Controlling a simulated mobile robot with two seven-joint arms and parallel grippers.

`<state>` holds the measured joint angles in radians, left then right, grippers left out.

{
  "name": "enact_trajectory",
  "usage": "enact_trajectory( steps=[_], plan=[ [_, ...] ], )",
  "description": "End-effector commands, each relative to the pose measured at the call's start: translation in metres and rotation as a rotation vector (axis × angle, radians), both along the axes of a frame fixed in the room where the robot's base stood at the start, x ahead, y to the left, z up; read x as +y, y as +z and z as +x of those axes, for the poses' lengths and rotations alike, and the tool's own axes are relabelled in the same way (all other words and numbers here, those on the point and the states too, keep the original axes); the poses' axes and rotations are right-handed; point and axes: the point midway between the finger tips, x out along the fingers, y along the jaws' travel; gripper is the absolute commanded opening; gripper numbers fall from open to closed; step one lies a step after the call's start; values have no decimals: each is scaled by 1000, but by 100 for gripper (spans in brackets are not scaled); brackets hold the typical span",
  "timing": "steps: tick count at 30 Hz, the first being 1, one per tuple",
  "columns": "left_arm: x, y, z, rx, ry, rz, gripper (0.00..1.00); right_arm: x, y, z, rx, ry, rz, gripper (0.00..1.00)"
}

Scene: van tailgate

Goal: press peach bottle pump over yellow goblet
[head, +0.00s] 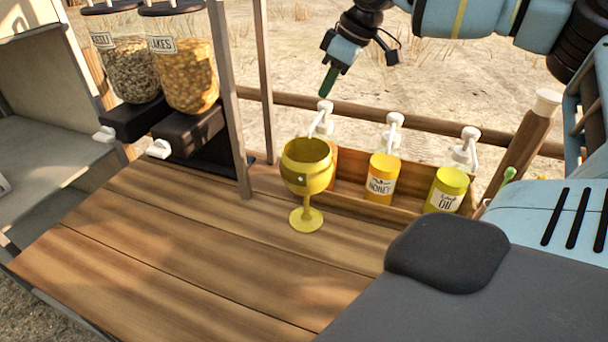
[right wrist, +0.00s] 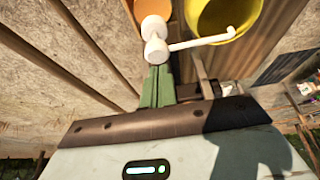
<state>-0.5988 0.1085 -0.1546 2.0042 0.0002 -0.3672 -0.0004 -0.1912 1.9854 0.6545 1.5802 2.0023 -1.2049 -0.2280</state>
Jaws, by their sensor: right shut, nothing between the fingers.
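The yellow goblet (head: 307,166) stands upright on the wooden counter, in front of the rack's left end. The peach bottle (head: 333,155) is mostly hidden behind the goblet; its white pump (head: 325,106) rises above, with the spout toward the goblet. My right gripper (head: 327,92) points down with its green fingers shut and empty, just above the pump head. In the right wrist view the fingertips (right wrist: 157,72) are close to the white pump (right wrist: 155,28), with the peach bottle (right wrist: 150,8) and the goblet's bowl (right wrist: 222,14) beyond. Contact cannot be told. My left gripper is not in view.
A honey bottle (head: 381,180) and an oil bottle (head: 447,190) with white pumps stand right of the peach one in the wooden rack (head: 350,196). Cereal dispensers (head: 187,75) and metal posts (head: 230,95) stand left. The front counter (head: 190,255) is clear.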

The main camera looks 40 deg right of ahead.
Motion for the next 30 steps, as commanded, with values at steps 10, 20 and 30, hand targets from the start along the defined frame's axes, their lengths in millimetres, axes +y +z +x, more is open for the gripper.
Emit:
enact_trajectory(
  steps=[10, 20, 30],
  plan=[
    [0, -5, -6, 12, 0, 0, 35, 0, -11, 0, 1, -1, 1, 0],
    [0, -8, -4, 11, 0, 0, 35, 0, -22, 0, 2, -1, 0, 0],
    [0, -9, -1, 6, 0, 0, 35, 0, -30, -1, 6, -1, 0, 0]
  ],
)
